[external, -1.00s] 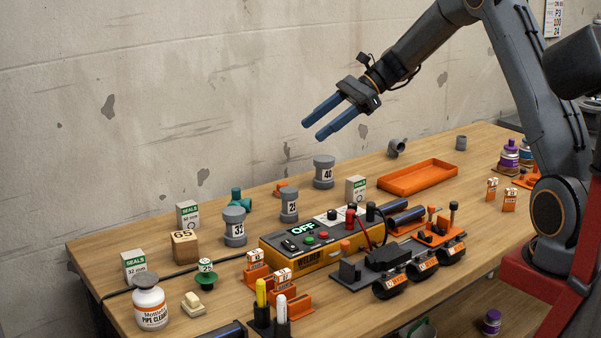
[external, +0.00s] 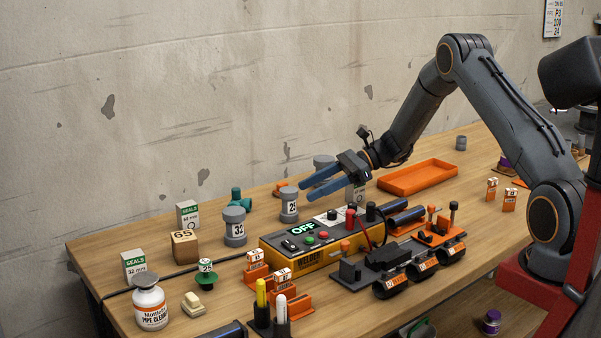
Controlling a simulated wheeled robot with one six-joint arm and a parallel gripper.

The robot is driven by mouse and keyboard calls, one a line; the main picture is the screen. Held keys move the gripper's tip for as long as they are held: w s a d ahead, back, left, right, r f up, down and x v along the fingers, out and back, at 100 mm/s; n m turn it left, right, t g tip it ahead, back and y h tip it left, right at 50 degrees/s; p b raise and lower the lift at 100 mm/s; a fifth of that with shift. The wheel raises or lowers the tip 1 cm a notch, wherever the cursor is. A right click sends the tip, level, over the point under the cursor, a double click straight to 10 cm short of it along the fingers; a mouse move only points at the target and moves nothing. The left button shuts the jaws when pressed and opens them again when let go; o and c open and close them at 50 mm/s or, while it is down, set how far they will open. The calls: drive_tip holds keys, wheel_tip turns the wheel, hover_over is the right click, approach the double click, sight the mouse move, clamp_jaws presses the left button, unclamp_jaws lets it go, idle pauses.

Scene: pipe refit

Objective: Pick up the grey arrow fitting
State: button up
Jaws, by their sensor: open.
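No arrow mark is legible on any grey piece, so I cannot tell which is the grey arrow fitting. A small plain grey fitting (external: 461,143) stands at the back right of the bench. Grey fittings marked 32 (external: 234,227) and 25 (external: 289,205) stand at the back, left of my gripper. Another grey fitting (external: 323,161) is mostly hidden behind my gripper. My gripper (external: 306,190) is open and empty, its blue fingers pointing left, with the tips close to the 25 fitting in the picture. Whether they touch it is unclear.
The welder box (external: 318,240) lies in front of my gripper. An orange tray (external: 418,178) is to the right, with pipe clamps (external: 422,268) nearer the front. A teal fitting (external: 238,199) and seal boxes (external: 188,214) stand left.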

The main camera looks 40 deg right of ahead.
sight(289, 201)
drive_tip(key=p+x, duration=0.2)
drive_tip(key=x, duration=0.5)
drive_tip(key=shift+a+f, duration=0.25)
drive_tip(key=shift+f, duration=0.05)
drive_tip(key=c, duration=1)
